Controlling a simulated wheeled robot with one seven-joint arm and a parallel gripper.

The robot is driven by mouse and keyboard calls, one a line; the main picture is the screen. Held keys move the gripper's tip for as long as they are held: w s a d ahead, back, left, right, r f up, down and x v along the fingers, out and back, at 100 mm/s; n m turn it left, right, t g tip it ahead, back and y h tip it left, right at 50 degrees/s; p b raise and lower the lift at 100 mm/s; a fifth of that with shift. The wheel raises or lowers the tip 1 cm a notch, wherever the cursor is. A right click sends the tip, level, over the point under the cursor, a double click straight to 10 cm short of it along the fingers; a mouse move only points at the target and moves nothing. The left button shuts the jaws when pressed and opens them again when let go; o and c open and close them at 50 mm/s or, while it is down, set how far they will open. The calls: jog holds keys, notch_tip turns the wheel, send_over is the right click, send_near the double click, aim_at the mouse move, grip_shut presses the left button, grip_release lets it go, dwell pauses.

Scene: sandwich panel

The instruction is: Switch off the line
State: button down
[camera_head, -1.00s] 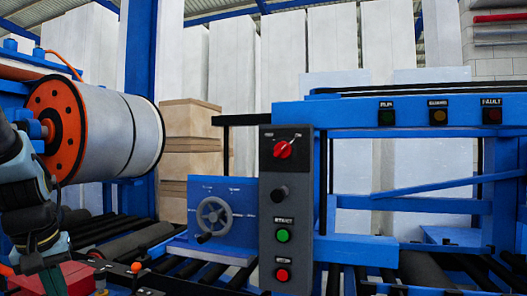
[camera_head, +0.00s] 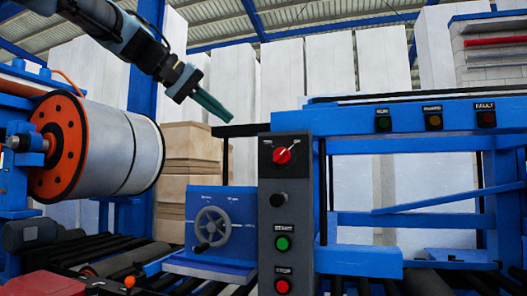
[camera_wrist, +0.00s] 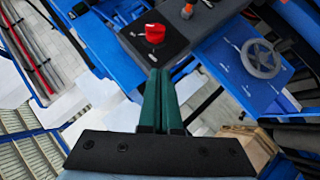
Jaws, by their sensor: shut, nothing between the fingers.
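A dark grey control panel (camera_head: 264,225) stands upright at the centre of the head view. Near its top is a red rotary knob (camera_head: 282,156), its white mark pointing up and right; it also shows in the wrist view (camera_wrist: 155,33). Below are a black knob (camera_head: 278,200), a green start button (camera_head: 283,243) and a red stop button (camera_head: 283,284). My gripper (camera_head: 229,118) has green fingers, shut and empty. It is above and left of the panel, apart from it. In the wrist view the fingertips (camera_wrist: 160,72) point toward the red knob.
A blue box with a handwheel (camera_head: 212,228) adjoins the panel on the left. A large roll (camera_head: 122,150) is farther left. A blue beam (camera_head: 355,120) with dark lamps marked run, guard and fault extends right. Black rollers lie below.

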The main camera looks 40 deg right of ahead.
jog(key=p, duration=0.3)
send_over(275, 159)
jog(key=w+a, duration=0.3)
jog(key=a, duration=0.1)
notch_tip(275, 159, down, 5)
jog(key=shift+s+d+f+p, duration=0.15)
jog(key=shift+s+d+f, duration=0.15)
jog(key=shift+f, duration=0.2)
jog(key=shift+s+d+f+p, duration=0.15)
jog(key=shift+s+f, duration=0.15)
jog(key=shift+f, duration=0.15)
jog(key=shift+s+d+f, duration=0.25)
jog(key=shift+d+f, duration=0.05)
jog(key=shift+f, duration=0.25)
jog(key=shift+f+b, duration=0.2)
jog(key=shift+b, duration=0.15)
